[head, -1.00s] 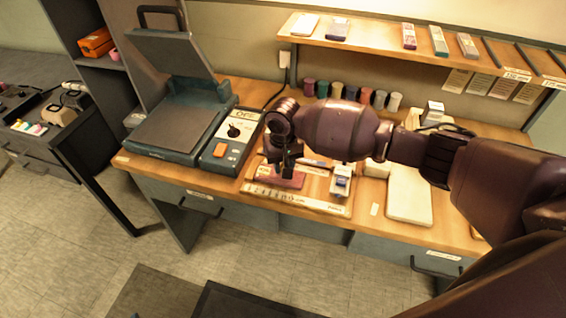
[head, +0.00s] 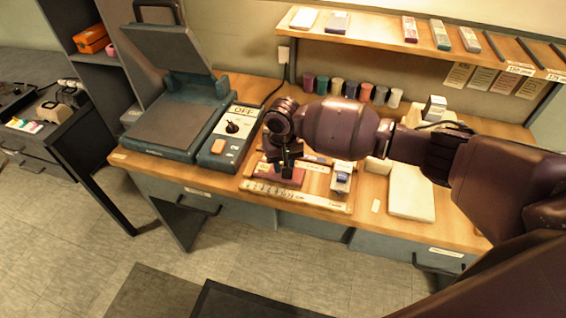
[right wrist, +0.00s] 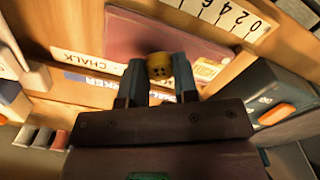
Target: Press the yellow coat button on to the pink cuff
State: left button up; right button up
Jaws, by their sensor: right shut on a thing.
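The yellow coat button (right wrist: 159,68) is round with small holes and is gripped between the fingertips of my right gripper (right wrist: 160,75). The pink cuff (right wrist: 150,28) is a flat, dull pink piece just beyond the button in the right wrist view. In the head view the cuff (head: 283,178) lies on the wooden board, and my right gripper (head: 288,168) points down over it, covering part of it. The button is hidden there. I cannot tell whether the button touches the cuff. My left gripper is out of view.
The wooden board (head: 325,204) has a ruler strip along its front and a small blue-topped item (head: 342,177) at its right. An open press (head: 178,128) with an OFF panel stands left. A pale pad (head: 411,193) lies right. A shelf (head: 385,38) hangs behind.

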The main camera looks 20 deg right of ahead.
jog(key=shift+f, duration=0.55)
dwell(0.5)
dwell(0.4)
jog(key=o, duration=0.9)
jog(key=shift+o, duration=0.2)
